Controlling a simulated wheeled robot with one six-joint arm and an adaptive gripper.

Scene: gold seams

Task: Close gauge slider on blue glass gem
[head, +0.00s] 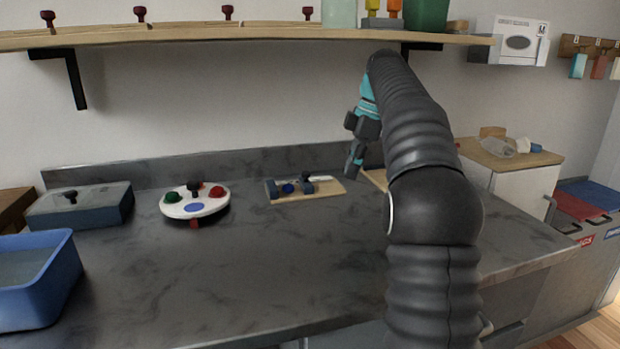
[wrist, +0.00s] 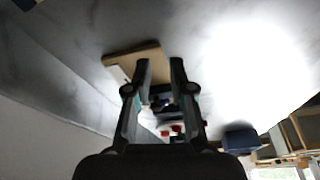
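The gauge is a light wooden board (head: 327,187) lying on the dark counter near the back wall, with a pale scale strip. The round blue glass gem (head: 288,188) sits on it beside a dark fixed jaw (head: 271,189). The dark gauge slider (head: 307,184) stands just right of the gem, with what looks like a small gap. My gripper (head: 354,170) is above the counter, right of the board. In the wrist view my gripper (wrist: 162,64) has its two fingers apart with nothing held. The board (wrist: 135,58) shows behind them; the gem and slider are too small to make out clearly there.
A white round stand (head: 196,208) with red, green and blue spots is left of the board. A grey box (head: 80,207) and a blue bin (head: 38,278) are farther left. A wooden shelf (head: 180,37) runs overhead. The counter's front is clear.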

